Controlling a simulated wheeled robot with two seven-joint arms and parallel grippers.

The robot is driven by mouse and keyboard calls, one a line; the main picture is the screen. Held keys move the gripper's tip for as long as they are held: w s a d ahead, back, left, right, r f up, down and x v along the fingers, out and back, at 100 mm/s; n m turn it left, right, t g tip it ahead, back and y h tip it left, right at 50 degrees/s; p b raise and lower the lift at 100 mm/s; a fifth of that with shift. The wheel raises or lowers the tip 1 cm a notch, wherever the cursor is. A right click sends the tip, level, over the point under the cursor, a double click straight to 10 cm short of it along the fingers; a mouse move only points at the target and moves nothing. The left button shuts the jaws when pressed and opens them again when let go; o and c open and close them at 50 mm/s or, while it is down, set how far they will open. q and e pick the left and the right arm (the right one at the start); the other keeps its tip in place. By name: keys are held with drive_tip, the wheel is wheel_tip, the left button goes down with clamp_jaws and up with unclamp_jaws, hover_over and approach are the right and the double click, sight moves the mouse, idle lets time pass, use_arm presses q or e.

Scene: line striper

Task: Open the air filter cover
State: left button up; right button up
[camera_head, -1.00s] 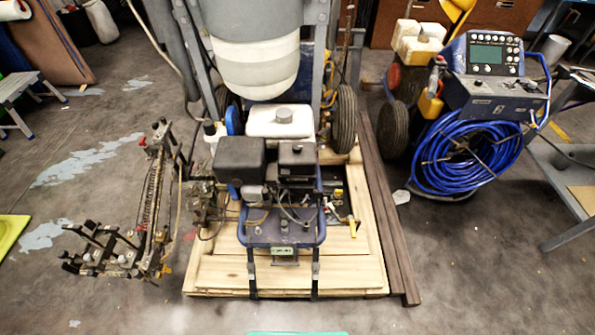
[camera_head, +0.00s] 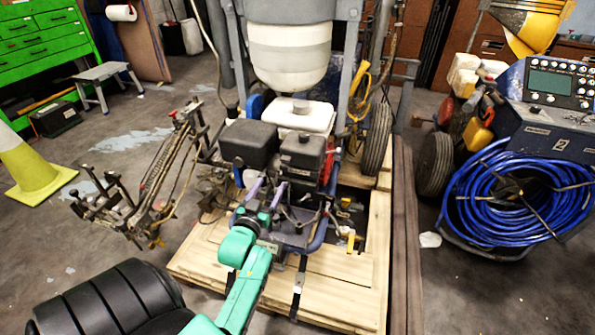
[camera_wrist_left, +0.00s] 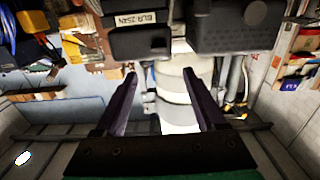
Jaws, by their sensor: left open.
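Two black box-shaped housings sit side by side on the engine: a wider left one (camera_head: 248,142) and a narrower right one (camera_head: 303,152) with a knob-like top. I cannot tell for sure which one carries the air filter cover. My left gripper (camera_head: 263,187) is open and empty, just in front of and below the housings. In the left wrist view its two dark fingers (camera_wrist_left: 160,75) stand apart. There the housings show at the top, one with a label (camera_wrist_left: 140,27) and one plain (camera_wrist_left: 238,27). Nothing is between the fingers. My right gripper is not in view.
A white tank (camera_head: 300,115) stands behind the housings. The engine frame is strapped on a wooden pallet (camera_head: 340,295). A metal spray-arm assembly (camera_head: 150,190) stands to the left. Blue hose coils (camera_head: 510,195) and a control box (camera_head: 565,125) are at the right.

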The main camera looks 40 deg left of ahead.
sight(284, 161)
use_arm(q)
drive_tip(key=b+x, duration=0.2)
drive_tip(key=x, duration=0.9)
drive_tip(key=shift+w, duration=0.35)
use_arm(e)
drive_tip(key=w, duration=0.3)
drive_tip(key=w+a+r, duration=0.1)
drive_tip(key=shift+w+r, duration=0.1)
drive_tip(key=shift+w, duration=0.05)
use_arm(q)
clamp_jaws()
